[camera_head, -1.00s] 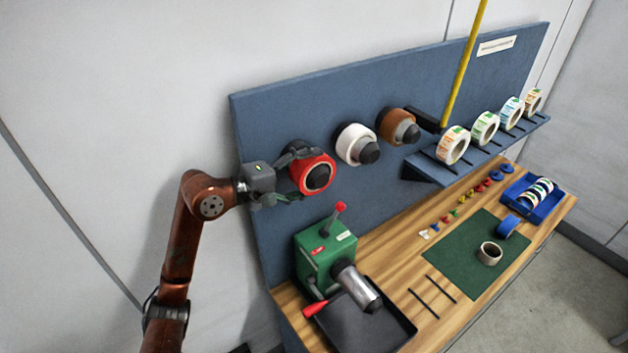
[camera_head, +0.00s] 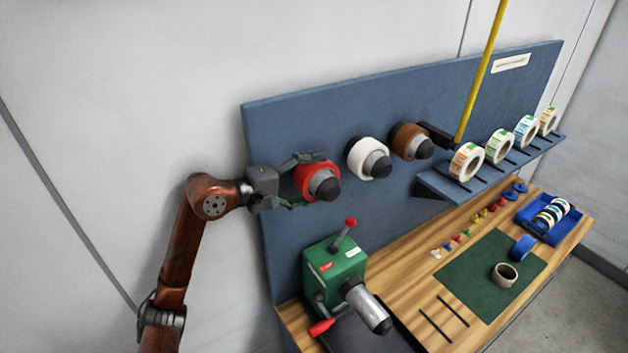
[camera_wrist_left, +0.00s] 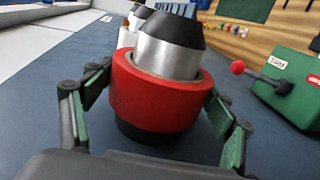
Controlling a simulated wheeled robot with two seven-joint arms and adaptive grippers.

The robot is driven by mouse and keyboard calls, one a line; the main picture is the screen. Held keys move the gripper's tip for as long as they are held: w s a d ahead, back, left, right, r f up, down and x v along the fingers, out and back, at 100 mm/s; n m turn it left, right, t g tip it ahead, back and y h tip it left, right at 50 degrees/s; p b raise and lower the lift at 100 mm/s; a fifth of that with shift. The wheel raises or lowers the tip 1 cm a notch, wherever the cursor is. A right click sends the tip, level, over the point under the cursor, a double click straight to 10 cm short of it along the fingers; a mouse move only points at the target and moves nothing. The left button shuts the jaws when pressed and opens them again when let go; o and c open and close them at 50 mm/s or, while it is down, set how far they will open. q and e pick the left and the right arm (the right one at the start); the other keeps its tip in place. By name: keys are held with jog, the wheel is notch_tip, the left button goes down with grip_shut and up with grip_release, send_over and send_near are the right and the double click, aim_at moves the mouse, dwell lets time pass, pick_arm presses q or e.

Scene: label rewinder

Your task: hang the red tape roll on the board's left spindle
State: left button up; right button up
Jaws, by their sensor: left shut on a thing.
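The red tape roll (camera_head: 302,174) is around the board's left spindle (camera_head: 324,186). The spindle's silver body and dark cap stick out through its front. In the left wrist view the red roll (camera_wrist_left: 152,98) sits just in front of a dark base, and the spindle (camera_wrist_left: 170,48) shows through its hole. My left gripper (camera_head: 304,182) is shut on the red roll, with one finger at each side of it. Its green finger pads also show in the left wrist view. The blue board (camera_head: 350,125) stands behind. My right gripper is not in view.
A white roll (camera_head: 361,160) and a brown roll (camera_head: 404,140) hang on the spindles to the right. A green machine (camera_head: 335,270) with a red-knobbed lever stands below. A shelf (camera_head: 450,190) holds several label rolls. The wall side at left is clear.

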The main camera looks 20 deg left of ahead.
aim_at(297, 183)
pick_arm(q)
jog(key=o, duration=1.4)
jog(key=shift+o, duration=0.2)
jog(key=shift+b+v, duration=0.95)
jog(key=shift+v, duration=1.15)
jog(key=shift+b+v, duration=0.6)
jog(key=shift+v, duration=0.85)
